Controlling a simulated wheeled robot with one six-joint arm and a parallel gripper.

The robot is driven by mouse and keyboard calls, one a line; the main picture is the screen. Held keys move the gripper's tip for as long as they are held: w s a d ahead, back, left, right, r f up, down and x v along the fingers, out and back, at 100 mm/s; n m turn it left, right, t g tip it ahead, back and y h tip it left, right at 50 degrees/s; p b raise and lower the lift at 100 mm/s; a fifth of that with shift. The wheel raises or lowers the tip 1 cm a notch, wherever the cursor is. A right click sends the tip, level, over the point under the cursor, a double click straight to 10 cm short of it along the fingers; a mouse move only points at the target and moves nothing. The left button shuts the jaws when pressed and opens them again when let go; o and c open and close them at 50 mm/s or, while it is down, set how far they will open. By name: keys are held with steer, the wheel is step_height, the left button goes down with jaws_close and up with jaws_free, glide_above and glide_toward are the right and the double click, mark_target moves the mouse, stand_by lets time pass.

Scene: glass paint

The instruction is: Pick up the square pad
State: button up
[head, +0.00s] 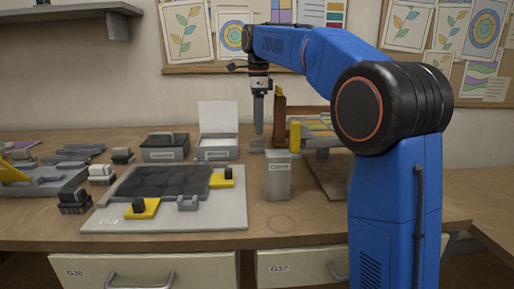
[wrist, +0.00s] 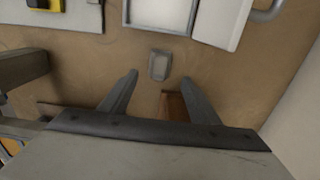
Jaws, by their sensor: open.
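A small grey squarish block (head: 257,145), which looks like the square pad, sits on the bench between the open box and the wooden rack. In the wrist view the pad (wrist: 160,65) lies just ahead of the fingertips, near the middle of the gap between them. My gripper (head: 258,132) points down above the pad in the head view, with a gap below it. In the wrist view my gripper (wrist: 160,77) has its two fingers spread wide with nothing between them. The pad is in full view from the wrist.
An open box with a raised lid (head: 218,148) stands left of the pad. A grey metal canister (head: 278,178) stands in front, and a wooden rack (head: 312,132) is close on the right. A board with yellow clamps (head: 215,216) lies front left. Several small blocks sit further left.

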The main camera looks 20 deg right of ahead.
mark_target(257, 141)
steer(key=shift+a+f, duration=0.2)
steer(key=shift+f, duration=3.3)
steer(key=c, duration=1.1)
